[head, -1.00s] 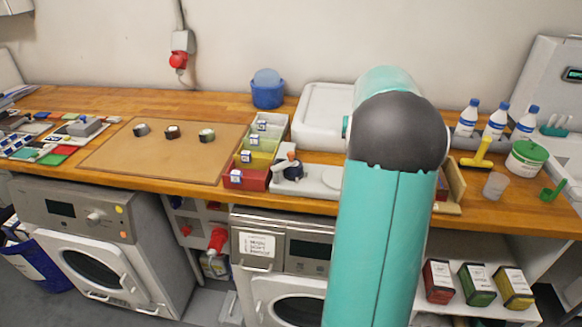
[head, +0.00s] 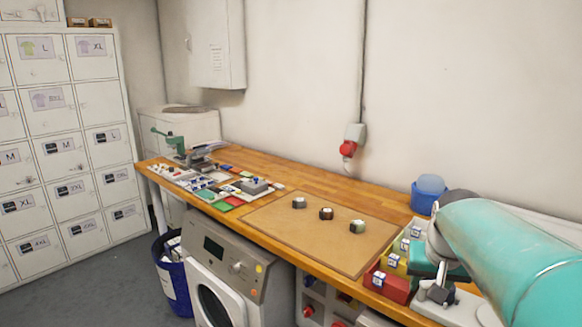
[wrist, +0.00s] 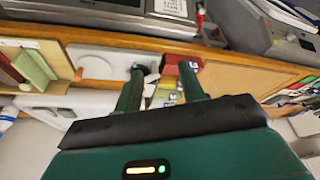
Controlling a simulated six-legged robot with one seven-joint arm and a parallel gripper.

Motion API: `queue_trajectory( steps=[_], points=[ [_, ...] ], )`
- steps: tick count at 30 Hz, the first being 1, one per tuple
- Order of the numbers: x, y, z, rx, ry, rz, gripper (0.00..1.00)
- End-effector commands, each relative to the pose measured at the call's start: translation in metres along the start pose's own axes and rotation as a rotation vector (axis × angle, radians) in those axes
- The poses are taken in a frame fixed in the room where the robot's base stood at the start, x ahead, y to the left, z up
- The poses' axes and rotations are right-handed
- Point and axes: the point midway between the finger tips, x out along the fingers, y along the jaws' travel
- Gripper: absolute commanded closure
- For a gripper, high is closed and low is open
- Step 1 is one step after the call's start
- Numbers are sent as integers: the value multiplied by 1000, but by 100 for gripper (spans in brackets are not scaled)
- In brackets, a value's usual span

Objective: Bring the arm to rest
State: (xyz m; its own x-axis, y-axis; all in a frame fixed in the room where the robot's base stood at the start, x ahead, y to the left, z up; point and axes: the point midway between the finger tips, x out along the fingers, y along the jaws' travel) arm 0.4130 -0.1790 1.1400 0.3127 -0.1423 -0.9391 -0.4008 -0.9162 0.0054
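My gripper (wrist: 160,70) is open in the wrist view. Its two dark green fingers stand apart with nothing held between them. They show over the wooden counter, in front of a row of small coloured bins. In the head view my turquoise arm reaches in from the right edge, over the counter's right part.
The wooden counter (head: 290,205) runs along the wall. A blue tub (head: 424,201) stands behind the bins. Lockers (head: 60,130) fill the left. A washing machine (head: 225,265) and blue basket (head: 172,280) sit below.

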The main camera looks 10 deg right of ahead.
Motion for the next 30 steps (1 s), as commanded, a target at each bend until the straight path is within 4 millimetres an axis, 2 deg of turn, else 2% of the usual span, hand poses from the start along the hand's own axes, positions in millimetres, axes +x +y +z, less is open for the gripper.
queue_trajectory(
  steps=[1,6,10,15,18,21,30],
  points=[
    [-9,-18,16,-40,16,-15,60],
    [-28,-65,71,-158,62,-64,60],
    [-36,-90,117,-247,93,-106,60],
    [-38,-109,166,-338,128,-153,60],
    [-37,-113,181,-366,138,-169,60],
    [-36,-114,186,-376,141,-174,60],
    [-36,-114,186,-375,140,-174,60]
  ],
)
